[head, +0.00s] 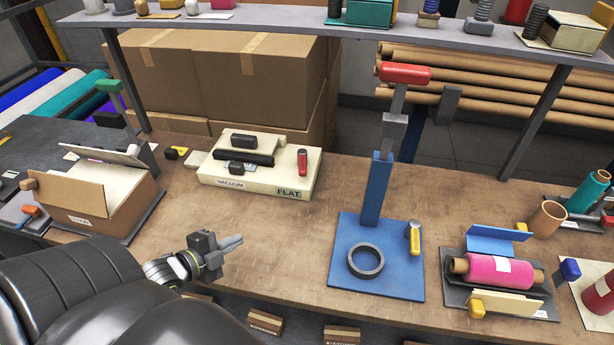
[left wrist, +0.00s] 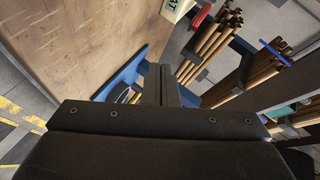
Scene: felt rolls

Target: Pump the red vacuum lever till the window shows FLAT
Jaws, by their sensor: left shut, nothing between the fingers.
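The cream vacuum unit (head: 212,183) sits on the workbench left of centre, with a VACUUM label on its front. Its window (head: 288,192) reads FLAT. The red lever (head: 302,162) stands on top at the unit's right side, and a black bar lies across the middle. My left gripper (head: 238,241) is shut and empty over the front of the bench, in front of the unit and apart from it. In the left wrist view a corner of the unit (left wrist: 177,8) shows at the top edge. My right gripper is out of view.
A blue press stand (head: 376,190) with a red handle and dark ring stands right of the unit. A pink roll (head: 490,270) lies in a holder at the right. An open carton (head: 95,207) is at the left. Bare bench (head: 280,235) lies between gripper and stand.

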